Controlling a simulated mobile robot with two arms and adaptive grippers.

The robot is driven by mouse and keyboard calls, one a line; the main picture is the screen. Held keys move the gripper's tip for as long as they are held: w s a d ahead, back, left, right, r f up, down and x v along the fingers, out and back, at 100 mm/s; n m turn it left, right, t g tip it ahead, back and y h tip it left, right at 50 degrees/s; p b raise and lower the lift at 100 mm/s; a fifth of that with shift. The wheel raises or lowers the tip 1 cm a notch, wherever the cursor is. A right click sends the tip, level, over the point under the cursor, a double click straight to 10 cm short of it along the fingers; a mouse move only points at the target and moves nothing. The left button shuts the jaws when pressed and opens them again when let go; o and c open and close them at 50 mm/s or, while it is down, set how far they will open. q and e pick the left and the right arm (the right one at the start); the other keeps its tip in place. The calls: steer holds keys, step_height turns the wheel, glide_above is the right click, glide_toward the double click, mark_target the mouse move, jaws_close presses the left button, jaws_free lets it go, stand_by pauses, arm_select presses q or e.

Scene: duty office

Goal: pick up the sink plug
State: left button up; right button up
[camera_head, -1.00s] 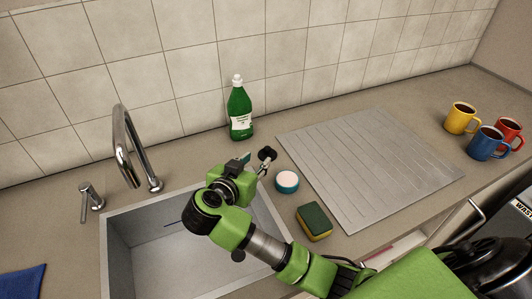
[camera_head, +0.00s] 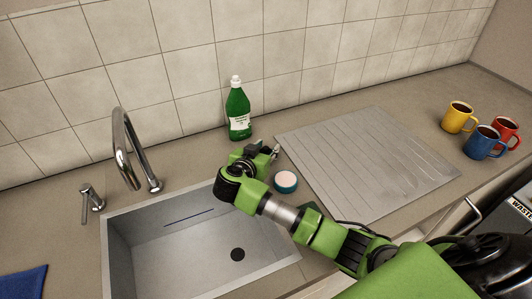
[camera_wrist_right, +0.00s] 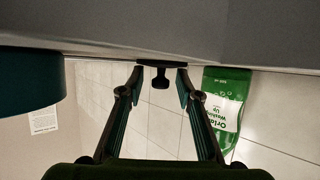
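The sink plug (camera_wrist_right: 160,76) is small and black, with a flat disc and a knob. In the right wrist view, where the scene appears upside down, its disc rests against the grey counter and its knob points away from it. My right gripper (camera_wrist_right: 158,86) is open, with one finger on each side of the knob and a visible gap to both. In the head view my right gripper (camera_head: 274,152) is low over the counter behind the sink's right corner. I cannot make out the plug there; the gripper seems to hide it. My left gripper is not in view.
A green bottle (camera_head: 238,110) stands just behind the gripper. A round teal tub (camera_head: 286,182) stands close in front. The sponge (camera_head: 311,209) is mostly hidden by my arm. The sink (camera_head: 160,254) lies left, the drainboard (camera_head: 365,160) right, and several mugs (camera_head: 459,117) farther right.

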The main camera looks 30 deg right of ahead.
jaws_close()
steer(key=shift+r, duration=0.1)
